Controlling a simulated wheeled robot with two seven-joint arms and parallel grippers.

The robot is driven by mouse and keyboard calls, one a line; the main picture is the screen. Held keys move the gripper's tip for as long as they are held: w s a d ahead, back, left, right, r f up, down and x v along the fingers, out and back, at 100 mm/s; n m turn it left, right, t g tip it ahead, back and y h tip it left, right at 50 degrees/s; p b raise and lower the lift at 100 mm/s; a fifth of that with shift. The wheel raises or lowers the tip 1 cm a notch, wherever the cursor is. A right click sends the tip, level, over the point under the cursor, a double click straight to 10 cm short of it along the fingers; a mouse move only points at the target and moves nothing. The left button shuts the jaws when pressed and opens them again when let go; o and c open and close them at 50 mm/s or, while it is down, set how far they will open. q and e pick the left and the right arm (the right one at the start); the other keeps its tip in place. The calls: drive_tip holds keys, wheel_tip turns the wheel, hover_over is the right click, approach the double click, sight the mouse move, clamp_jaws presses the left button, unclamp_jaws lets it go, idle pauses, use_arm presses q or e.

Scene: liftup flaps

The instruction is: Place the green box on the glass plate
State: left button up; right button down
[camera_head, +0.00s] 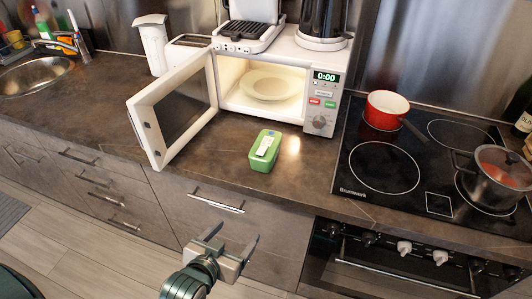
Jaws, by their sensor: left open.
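The green box (263,158) sits on the brown counter in front of the microwave, with a pale label on its lid. The glass plate (266,88) lies inside the lit microwave (322,105), whose door (171,115) stands open to the left. My left gripper (228,240) is open and empty. It is in front of the counter's drawers, below and nearer than the green box, and apart from it. My right gripper is not in view.
A red pot (384,108) and a lidded pot (494,176) stand on the black stove (381,167) at right. A grill (249,33) and a kettle (322,20) stand on the microwave. The counter left of the door is clear up to the sink (34,76).

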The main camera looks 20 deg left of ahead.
sight(258, 160)
use_arm(q)
drive_tip(key=w+r+t, duration=0.6)
drive_tip(key=r, duration=0.5)
drive_tip(key=shift+w+d+r+n, duration=0.2)
drive_tip(key=shift+w+d+n, duration=0.1)
drive_tip(key=shift+w, duration=0.15)
drive_tip(key=w+p, duration=0.1)
drive_tip(key=w, duration=0.3)
drive_tip(key=w+p, duration=0.1)
drive_tip(key=w, duration=0.2)
drive_tip(key=w+p, duration=0.1)
drive_tip(key=w, duration=0.3)
drive_tip(key=shift+w+d, duration=0.25)
drive_tip(key=shift+w, duration=0.2)
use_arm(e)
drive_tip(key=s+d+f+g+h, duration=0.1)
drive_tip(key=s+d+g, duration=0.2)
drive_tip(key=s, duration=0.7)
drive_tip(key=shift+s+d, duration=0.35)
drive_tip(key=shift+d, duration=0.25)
use_arm(q)
drive_tip(key=shift+w, duration=0.1)
